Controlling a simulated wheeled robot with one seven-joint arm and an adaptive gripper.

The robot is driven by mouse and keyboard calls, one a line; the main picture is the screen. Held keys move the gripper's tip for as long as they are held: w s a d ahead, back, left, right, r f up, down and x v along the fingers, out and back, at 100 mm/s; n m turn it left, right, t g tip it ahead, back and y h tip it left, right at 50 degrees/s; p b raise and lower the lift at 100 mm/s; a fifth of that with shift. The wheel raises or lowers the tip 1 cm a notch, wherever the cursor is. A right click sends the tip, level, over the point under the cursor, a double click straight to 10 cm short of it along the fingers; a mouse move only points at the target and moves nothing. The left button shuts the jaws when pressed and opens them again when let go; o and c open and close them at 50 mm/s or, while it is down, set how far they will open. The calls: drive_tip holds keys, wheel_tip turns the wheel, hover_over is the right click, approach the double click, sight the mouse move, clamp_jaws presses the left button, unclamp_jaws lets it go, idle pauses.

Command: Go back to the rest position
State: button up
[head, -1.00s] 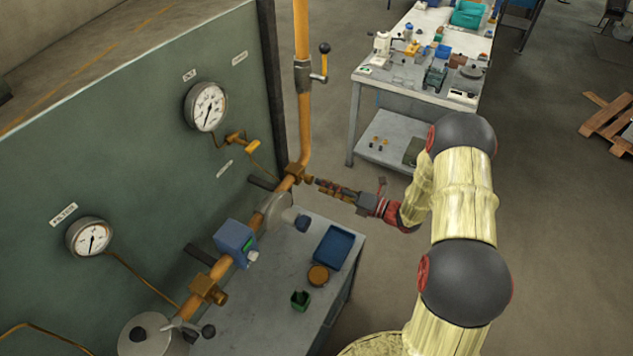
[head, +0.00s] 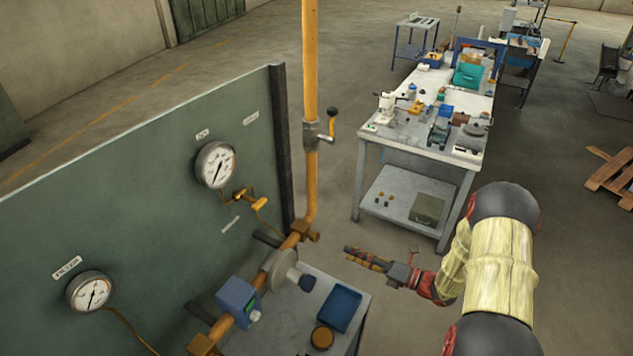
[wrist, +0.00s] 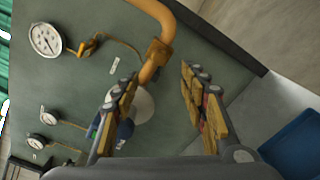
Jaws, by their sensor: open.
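My gripper (head: 366,258) is in the air to the right of the orange vertical pipe (head: 310,120), above the floor just behind the small grey table (head: 277,327). In the wrist view my gripper (wrist: 160,108) has its two padded fingers spread apart. Nothing is held between them. Beyond the fingers the wrist view shows the orange pipe's bend (wrist: 158,52) and a pale round disc (wrist: 143,107), partly covered by the left finger.
A green panel (head: 150,210) with gauges (head: 215,165) stands on the left. A blue box (head: 238,300) sits on the pipe. A blue tray (head: 340,308) and an orange round piece (head: 322,337) lie on the small table. A workbench (head: 415,143) stands behind; floor between is clear.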

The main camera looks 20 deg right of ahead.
drive_tip(key=s+a+f+n+g+h+b, duration=0.1)
drive_tip(key=s+a+f+n+g, duration=0.1)
drive_tip(key=s+a+n+g, duration=0.55)
drive_tip(key=s+f+n+g+h+b, duration=0.15)
drive_tip(key=s+n+g, duration=0.35)
drive_tip(key=s+n, duration=0.65)
drive_tip(key=s+d+r+n+h+b, duration=0.3)
drive_tip(key=s+r+n+h+b, duration=0.35)
drive_tip(key=n, duration=0.75)
drive_tip(key=s+a+r+n+t+h+b, duration=0.1)
drive_tip(key=a+r+n+t+h+b, duration=0.2)
drive_tip(key=a+r+n+t+b, duration=0.2)
drive_tip(key=b, duration=0.3)
drive_tip(key=shift+s+r+h, duration=0.2)
drive_tip(key=shift+s+h, duration=0.15)
drive_tip(key=shift+h, duration=0.05)
